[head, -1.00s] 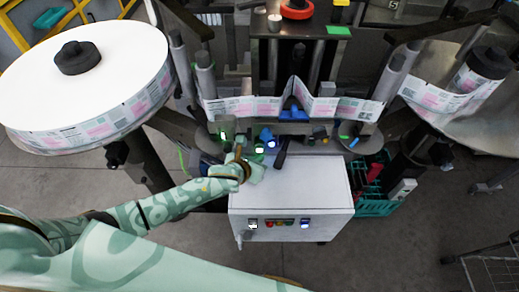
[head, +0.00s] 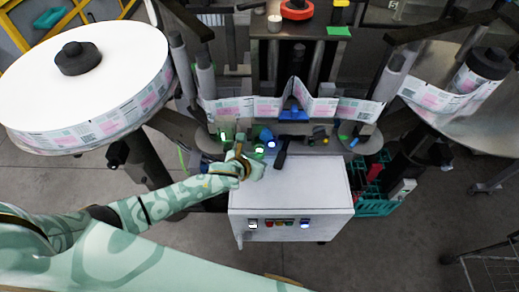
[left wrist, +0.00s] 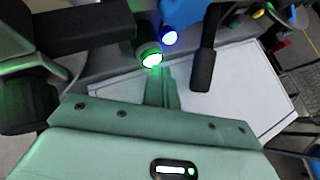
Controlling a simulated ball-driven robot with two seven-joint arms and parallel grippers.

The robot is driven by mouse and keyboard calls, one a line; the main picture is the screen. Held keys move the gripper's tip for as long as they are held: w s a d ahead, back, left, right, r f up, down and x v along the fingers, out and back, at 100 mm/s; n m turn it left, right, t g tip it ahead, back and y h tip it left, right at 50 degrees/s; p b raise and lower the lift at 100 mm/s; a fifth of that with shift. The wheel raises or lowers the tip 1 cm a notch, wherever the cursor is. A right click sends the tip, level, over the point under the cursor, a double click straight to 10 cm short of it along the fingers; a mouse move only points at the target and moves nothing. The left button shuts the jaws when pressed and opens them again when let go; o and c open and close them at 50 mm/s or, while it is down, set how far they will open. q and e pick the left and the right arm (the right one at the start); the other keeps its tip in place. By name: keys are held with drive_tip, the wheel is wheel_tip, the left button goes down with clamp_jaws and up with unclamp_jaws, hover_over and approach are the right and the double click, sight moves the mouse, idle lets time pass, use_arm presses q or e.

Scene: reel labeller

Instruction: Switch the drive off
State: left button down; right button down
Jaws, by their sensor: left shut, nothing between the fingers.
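A green-lit round button (left wrist: 152,59) and a blue-lit round button (left wrist: 168,38) sit on the machine's front edge in the left wrist view. In the head view the blue light (head: 271,144) shows just above my left gripper (head: 254,157). My left gripper is shut and empty, its fingertips (left wrist: 160,76) just short of the green-lit button; whether they touch it is unclear. A black lever (left wrist: 205,62) stands right of the buttons. No label is readable, so I cannot tell which control is the drive's. My right gripper is out of view.
A white cabinet (head: 300,185) below has lit switches and small coloured buttons (head: 279,222) on its front. A large label reel (head: 110,85) stands at left. The label web (head: 235,110) runs across above. A teal crate (head: 375,207) is at right.

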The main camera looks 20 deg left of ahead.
use_arm(q)
drive_tip(key=shift+w+a+r, duration=0.2)
drive_tip(key=shift+w+a, duration=0.1)
drive_tip(key=shift+w, duration=0.35)
idle(1.2)
drive_tip(key=shift+s, duration=0.1)
drive_tip(key=shift+s+f+p, duration=0.15)
drive_tip(key=shift+s+p, duration=0.2)
drive_tip(key=shift+p, duration=0.05)
drive_tip(key=shift+s, duration=0.5)
drive_tip(key=shift+f, duration=0.1)
drive_tip(key=shift+d, duration=0.1)
drive_tip(key=shift+s+d+p, duration=0.25)
drive_tip(key=shift+s+p, duration=0.05)
drive_tip(key=shift+s, duration=0.5)
drive_tip(key=shift+s+d+p, duration=0.3)
drive_tip(key=shift+s+p, duration=0.05)
drive_tip(key=shift+s, duration=0.45)
drive_tip(key=shift+s+d+p, duration=0.25)
drive_tip(key=shift+s+p, duration=0.05)
drive_tip(key=shift+s, duration=0.5)
